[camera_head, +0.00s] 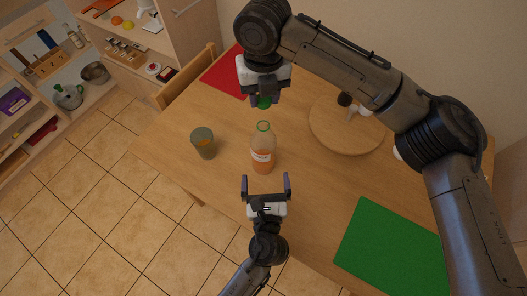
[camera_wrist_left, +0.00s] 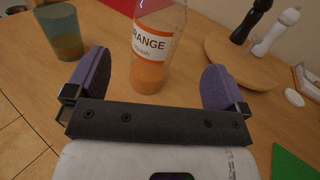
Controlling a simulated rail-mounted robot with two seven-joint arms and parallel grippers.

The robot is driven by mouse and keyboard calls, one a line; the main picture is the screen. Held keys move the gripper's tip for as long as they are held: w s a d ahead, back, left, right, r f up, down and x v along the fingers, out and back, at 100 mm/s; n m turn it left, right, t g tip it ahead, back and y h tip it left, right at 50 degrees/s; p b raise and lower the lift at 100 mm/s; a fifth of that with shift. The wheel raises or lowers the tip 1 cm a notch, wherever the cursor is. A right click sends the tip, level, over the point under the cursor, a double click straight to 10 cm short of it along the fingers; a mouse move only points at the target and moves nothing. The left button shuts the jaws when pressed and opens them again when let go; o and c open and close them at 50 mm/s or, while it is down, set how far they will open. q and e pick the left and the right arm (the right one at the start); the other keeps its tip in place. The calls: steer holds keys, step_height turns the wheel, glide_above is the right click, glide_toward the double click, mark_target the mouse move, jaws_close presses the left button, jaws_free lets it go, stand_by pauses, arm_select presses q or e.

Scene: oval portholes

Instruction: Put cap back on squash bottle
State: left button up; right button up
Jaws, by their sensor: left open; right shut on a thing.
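The squash bottle (camera_head: 262,158) stands upright on the table, uncapped, with orange squash in its lower part. Its orange label also shows in the left wrist view (camera_wrist_left: 152,45). My left gripper (camera_head: 266,183) is open, just in front of the bottle, with a finger to either side and not touching it. In the left wrist view the bottle stands between and beyond the fingers. My right gripper (camera_head: 263,97) is shut on the green cap (camera_head: 264,103), held above and behind the bottle's mouth. The cap is partly hidden by the gripper.
A glass (camera_head: 203,143) with some drink stands left of the bottle. A round wooden board (camera_head: 345,138) with shakers is at the right. A green mat (camera_head: 393,247) lies front right and a red mat (camera_head: 228,75) at the back. A chair (camera_head: 187,77) is at the back left.

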mark_target(263, 143)
stand_by(0.5)
arm_select(q)
steer(key=w, duration=1.2)
steer(key=shift+a, duration=0.3)
steer(key=c, duration=1.3)
steer(key=shift+o, duration=0.2)
arm_select(e)
steer(key=shift+f, duration=2.45)
steer(key=shift+f, duration=0.15)
steer(key=shift+f, duration=0.75)
